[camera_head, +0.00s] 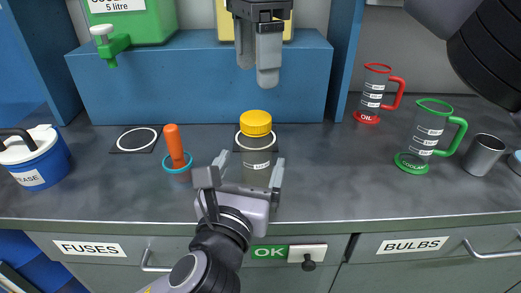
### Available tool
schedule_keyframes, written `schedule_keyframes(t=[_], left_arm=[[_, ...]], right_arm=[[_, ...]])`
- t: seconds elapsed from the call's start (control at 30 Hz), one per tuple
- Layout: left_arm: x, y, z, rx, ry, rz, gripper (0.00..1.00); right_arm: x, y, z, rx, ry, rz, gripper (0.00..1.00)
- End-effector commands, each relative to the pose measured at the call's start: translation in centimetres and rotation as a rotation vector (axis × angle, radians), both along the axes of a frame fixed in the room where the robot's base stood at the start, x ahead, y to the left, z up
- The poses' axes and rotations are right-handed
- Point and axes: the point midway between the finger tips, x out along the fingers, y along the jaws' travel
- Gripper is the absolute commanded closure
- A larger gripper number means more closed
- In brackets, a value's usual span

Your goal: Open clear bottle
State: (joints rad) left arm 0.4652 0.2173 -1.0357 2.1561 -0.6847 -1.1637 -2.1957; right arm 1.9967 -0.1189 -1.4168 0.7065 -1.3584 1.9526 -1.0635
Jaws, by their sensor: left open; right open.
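The clear bottle (256,147) stands upright on the grey worktop, on a white ring mark. Its yellow cap (255,123) is on top. My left gripper (249,170) is open, with one finger on each side of the bottle's lower body in the picture. I cannot tell whether the fingers touch it. My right gripper (257,72) is open and empty, pointing down above the cap with a gap between. The bottle's base is partly hidden by my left gripper.
An orange-handled item (176,147) stands left of the bottle, near an empty ring mark (137,140). A red jug (371,95), green jug (425,135) and grey cup (484,154) stand right. A blue ledge (180,90) lies behind. A blue grease pot (38,162) is far left.

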Motion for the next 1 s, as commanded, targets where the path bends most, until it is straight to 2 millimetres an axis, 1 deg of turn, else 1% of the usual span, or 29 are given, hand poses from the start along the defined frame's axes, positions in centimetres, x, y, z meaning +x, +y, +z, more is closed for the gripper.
schedule_keyframes(t=[0.3,0.5,0.67,0.9,0.93,0.97,1.0], left_arm=[[4.0,-1.0,0.0,0.0,0.0,0.0,0.13],[5.9,-1.5,0.0,-0.001,0.001,-0.001,0.13],[6.5,-1.7,0.0,-0.002,0.001,-0.002,0.13],[6.6,-1.7,0.0,-0.002,0.0,-0.002,0.13],[6.6,-1.7,0.0,-0.002,0.001,-0.002,0.19],[6.6,-1.7,0.0,-0.002,0.001,-0.002,0.29],[6.6,-1.6,0.0,-0.002,0.001,-0.001,0.42]], right_arm=[[0.0,0.0,0.0,0.0,0.0,0.001,0.28],[0.0,0.0,0.0,0.001,-0.001,0.001,0.28],[0.0,0.1,0.0,0.002,0.0,0.001,0.28],[0.0,0.1,0.0,0.002,0.0,0.001,0.28],[0.0,0.1,0.0,0.002,0.0,0.001,0.28],[0.0,0.1,0.0,0.002,0.0,0.001,0.28],[0.0,0.1,0.0,0.002,0.0,0.001,0.28]])
